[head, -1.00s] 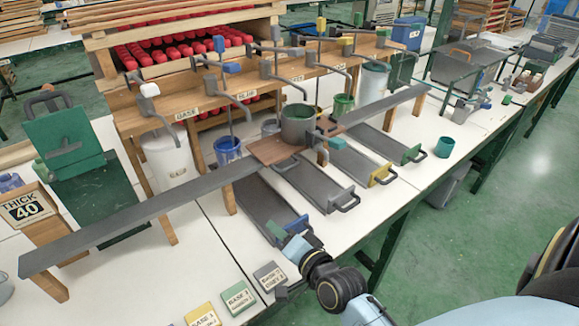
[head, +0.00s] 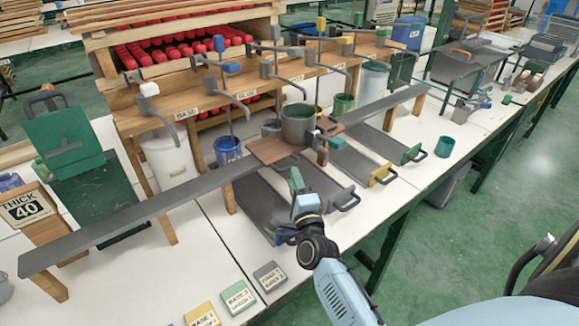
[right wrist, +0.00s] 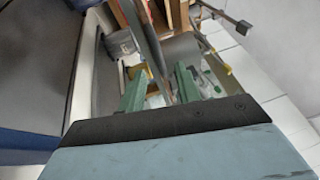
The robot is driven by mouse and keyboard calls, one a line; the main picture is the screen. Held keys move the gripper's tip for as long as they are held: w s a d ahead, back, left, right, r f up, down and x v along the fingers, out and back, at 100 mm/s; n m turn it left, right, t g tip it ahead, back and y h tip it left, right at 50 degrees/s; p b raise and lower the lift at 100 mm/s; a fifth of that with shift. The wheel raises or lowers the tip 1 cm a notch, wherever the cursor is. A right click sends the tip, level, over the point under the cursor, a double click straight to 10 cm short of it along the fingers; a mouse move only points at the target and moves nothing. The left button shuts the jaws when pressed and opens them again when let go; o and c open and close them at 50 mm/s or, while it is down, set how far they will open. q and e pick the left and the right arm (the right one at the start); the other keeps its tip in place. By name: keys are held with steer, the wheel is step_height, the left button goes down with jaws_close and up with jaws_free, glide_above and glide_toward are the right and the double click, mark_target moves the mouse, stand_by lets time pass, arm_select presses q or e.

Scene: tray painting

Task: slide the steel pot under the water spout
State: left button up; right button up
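The steel pot (head: 298,124) is a grey cylinder with a greenish inside. Several grey spouts stick out over the rail from the wooden rack; I cannot tell which is the water spout. One spout (head: 283,80) ends close above and behind the pot. My right gripper (head: 296,181) is in front of and below the pot, apart from it. In the right wrist view its green fingers (right wrist: 160,88) are spread with nothing clearly held. My left gripper is out of view.
Grey trays with handles lie under the rail, one with a yellow handle (head: 381,176). A blue bucket (head: 228,149) and a white drum (head: 168,158) stand behind the rail. A green cup (head: 445,147) stands at right. Labelled blocks (head: 238,298) lie at the front.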

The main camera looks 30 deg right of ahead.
steer(key=shift+x, duration=2.75)
steer(key=shift+c, duration=0.4)
jaws_close()
